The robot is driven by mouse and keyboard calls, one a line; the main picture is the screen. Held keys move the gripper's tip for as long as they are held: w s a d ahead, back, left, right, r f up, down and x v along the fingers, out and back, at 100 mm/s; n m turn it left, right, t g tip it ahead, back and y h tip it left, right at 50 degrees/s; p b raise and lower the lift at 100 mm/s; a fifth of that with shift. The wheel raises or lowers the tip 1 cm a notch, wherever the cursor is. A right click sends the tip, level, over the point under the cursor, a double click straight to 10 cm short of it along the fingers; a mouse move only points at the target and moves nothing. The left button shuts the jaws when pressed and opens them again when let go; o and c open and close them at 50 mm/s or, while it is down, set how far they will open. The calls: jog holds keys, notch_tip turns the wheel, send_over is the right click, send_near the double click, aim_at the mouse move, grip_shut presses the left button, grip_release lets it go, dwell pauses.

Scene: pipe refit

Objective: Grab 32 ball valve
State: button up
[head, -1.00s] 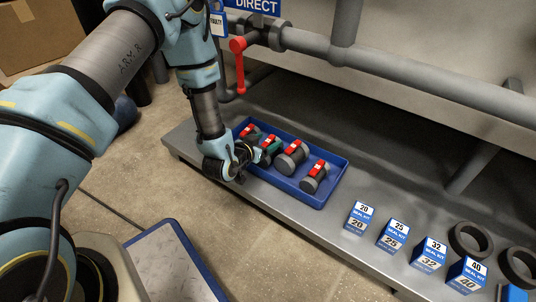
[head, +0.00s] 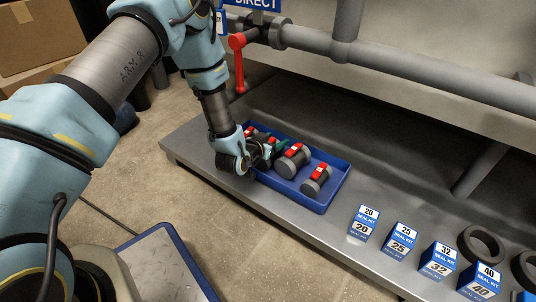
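Several dark grey ball valves with red handles lie in a row in a blue tray (head: 322,208). The two right-hand valves, the third (head: 292,163) and the rightmost (head: 316,181), show clearly. The two at the left are mostly hidden by my gripper, with bits of red handle showing. No size mark is readable, so I cannot tell which valve is 32. My gripper (head: 270,142) is low over the left part of the tray, just left of the third valve. Its teal fingertips look apart, and no valve is lifted.
Seal kit boxes marked 20 (head: 363,222), 25 (head: 400,241), 32 (head: 438,260) and 40 (head: 480,280) stand on the grey bench (head: 310,232) at the right, near dark rings (head: 482,246). Behind the tray runs a grey pipe (head: 420,82) with a red lever (head: 238,62).

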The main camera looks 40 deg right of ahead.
jog(key=c, duration=0.7)
